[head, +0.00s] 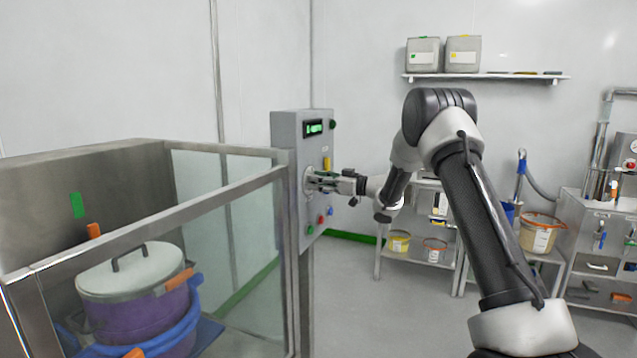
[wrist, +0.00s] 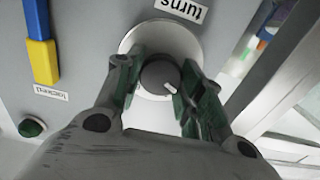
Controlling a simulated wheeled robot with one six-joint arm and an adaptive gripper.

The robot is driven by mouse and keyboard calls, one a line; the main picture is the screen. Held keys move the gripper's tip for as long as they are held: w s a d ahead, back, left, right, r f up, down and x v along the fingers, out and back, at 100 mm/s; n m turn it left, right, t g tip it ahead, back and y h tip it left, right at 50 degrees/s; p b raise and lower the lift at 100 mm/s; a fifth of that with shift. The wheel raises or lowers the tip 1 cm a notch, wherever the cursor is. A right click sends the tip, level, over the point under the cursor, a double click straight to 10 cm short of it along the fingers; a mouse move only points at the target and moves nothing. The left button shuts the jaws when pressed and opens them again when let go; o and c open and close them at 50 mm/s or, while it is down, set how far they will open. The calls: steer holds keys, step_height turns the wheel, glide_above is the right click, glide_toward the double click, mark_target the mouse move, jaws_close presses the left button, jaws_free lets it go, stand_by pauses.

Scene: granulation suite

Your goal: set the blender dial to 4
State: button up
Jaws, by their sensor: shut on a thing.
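The blender dial (wrist: 158,76) is a dark round knob with a white pointer mark, set on a pale round plate (wrist: 188,41) on the grey control panel (head: 288,130). In the wrist view the pointer slants toward the lower right. A label reading "turns" stands beside the plate; I cannot read any numbers around the dial. My gripper (wrist: 158,88) has its two green-padded fingers closed on either side of the dial. In the head view my gripper (head: 318,180) reaches the panel from the right and hides most of the dial. A green-lit display (head: 314,128) is too small to read.
A blue and yellow lever (wrist: 40,45) and a green button (wrist: 31,127) are on the panel near the dial. A glass-sided guard (head: 230,215) encloses a purple drum (head: 135,315) at left. Shelves (head: 485,76) and open floor lie to the right.

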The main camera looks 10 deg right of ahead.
steer(key=m, duration=0.6)
steer(key=shift+w+d+m, duration=0.1)
steer(key=shift+m, duration=0.2)
stand_by(0.4)
steer(key=o, duration=1)
steer(key=v, duration=1.2)
